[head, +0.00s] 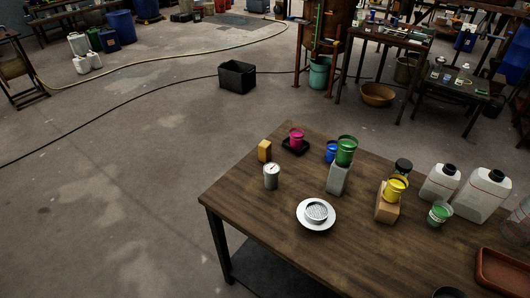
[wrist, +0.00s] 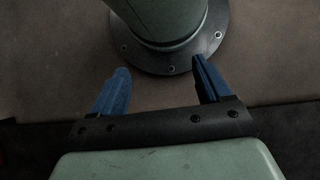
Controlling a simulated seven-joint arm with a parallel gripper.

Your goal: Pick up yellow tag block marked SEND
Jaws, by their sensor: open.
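My gripper (wrist: 160,88) shows only in the wrist view. Its two blue fingers are spread apart with nothing between them. Beyond them is my own round bolted base. The yellow block is not in the wrist view, and the gripper is not in the head view, so their distance cannot be told.

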